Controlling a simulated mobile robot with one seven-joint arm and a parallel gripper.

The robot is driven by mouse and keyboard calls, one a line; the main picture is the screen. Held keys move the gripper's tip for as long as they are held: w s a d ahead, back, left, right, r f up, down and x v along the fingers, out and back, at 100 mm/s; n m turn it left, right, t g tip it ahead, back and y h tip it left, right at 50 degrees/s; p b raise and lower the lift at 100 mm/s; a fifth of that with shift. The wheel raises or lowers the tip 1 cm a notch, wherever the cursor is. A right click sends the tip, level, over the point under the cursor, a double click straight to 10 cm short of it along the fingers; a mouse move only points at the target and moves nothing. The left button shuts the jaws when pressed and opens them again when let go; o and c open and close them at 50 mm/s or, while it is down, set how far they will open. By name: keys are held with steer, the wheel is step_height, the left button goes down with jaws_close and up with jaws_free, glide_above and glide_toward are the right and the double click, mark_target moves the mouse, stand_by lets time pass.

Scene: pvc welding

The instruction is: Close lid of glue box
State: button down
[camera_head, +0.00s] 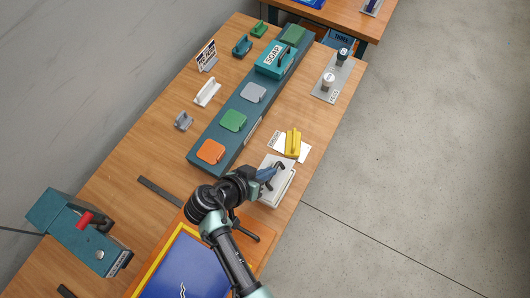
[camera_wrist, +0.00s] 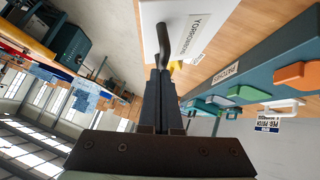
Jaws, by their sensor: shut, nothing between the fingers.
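A white box (camera_head: 279,190) sits at the table's right edge, below a yellow piece. My gripper (camera_head: 270,176) is right at its top and hides part of it. In the wrist view the white panel (camera_wrist: 217,18) carries a dark bent handle (camera_wrist: 165,40) and a printed label. My gripper's fingers (camera_wrist: 159,72) are shut, with their tips close to the handle. I cannot tell whether they touch it. I cannot read a glue label on the box, and how far its lid is open is unclear.
A yellow piece (camera_head: 293,143) lies on a white sheet just beyond the box. A long teal tray (camera_head: 214,128) with coloured pads runs along the table. A grey plate (camera_head: 326,92) with two small containers stands farther back. A blue panel (camera_head: 182,274) lies near my arm.

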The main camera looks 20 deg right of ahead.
mark_target(283, 182)
steer(key=shift+s+d+f, duration=0.1)
steer(key=shift+s, duration=0.05)
steer(key=shift+s+d+f+m+t+y+b, duration=0.4)
steer(key=shift+s+d+f+t+y+b, duration=0.15)
steer(key=shift+s, duration=0.1)
steer(key=shift+s+d+f+m+t+y+b, duration=0.5)
steer(key=shift+s+f+m+t+y+b, duration=0.2)
steer(key=shift+f+b, duration=0.3)
steer(key=shift+s+d+f+b, duration=0.2)
steer(key=shift+s+b, duration=0.1)
steer(key=shift+b, duration=0.2)
steer(key=shift+w, duration=0.1)
